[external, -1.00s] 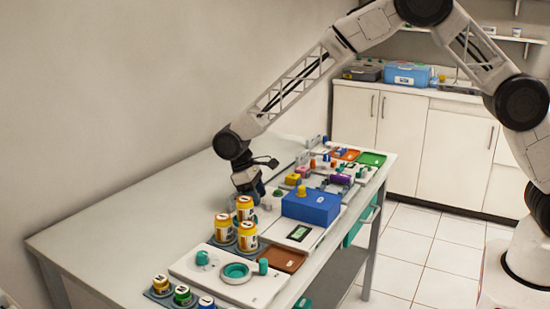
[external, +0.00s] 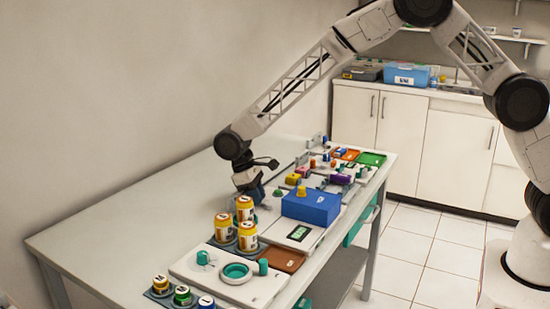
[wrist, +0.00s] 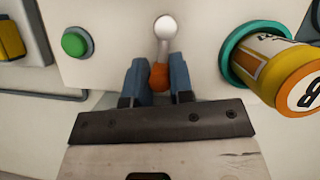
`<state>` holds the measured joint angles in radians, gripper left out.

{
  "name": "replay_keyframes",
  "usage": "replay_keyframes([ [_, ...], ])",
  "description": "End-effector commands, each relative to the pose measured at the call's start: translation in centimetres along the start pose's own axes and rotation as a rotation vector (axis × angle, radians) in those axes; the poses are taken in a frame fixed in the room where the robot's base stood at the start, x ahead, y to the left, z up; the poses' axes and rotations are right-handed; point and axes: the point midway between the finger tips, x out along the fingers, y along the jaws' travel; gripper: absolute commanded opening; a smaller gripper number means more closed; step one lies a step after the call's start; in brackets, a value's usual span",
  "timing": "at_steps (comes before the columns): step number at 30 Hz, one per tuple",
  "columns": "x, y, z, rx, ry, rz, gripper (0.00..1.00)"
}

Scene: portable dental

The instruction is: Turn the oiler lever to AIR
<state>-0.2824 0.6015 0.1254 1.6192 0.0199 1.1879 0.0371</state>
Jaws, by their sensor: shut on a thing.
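The lever, which I take to be the oiler lever, shows in the wrist view as a pale rod (wrist: 164,42) with a rounded white far end and an orange tip (wrist: 159,77). The orange tip sits between the blue fingers of my gripper (wrist: 157,72), which is shut on it. The rod points away from the gripper, over a white panel. I see no readable AIR mark.
In the wrist view, a green button (wrist: 76,42) lies left of the lever, and a yellow-orange bottle in a teal ring (wrist: 232,67) stands close on the right. In the external view, a blue box (external: 311,207) and several orange-labelled bottles (external: 247,237) stand near my gripper. The table's left-back strip is clear.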

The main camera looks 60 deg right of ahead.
Motion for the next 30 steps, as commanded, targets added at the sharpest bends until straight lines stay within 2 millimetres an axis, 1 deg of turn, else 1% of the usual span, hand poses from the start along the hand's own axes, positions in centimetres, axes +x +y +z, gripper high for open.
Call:
replay_keyframes([
  [5,0.0,0.3,0.1,0.060,0.001,-0.025,0.00],
  [11,0.1,0.9,0.3,0.179,0.000,-0.075,0.00],
  [30,0.7,2.5,1.7,0.687,0.000,-0.285,0.00],
])
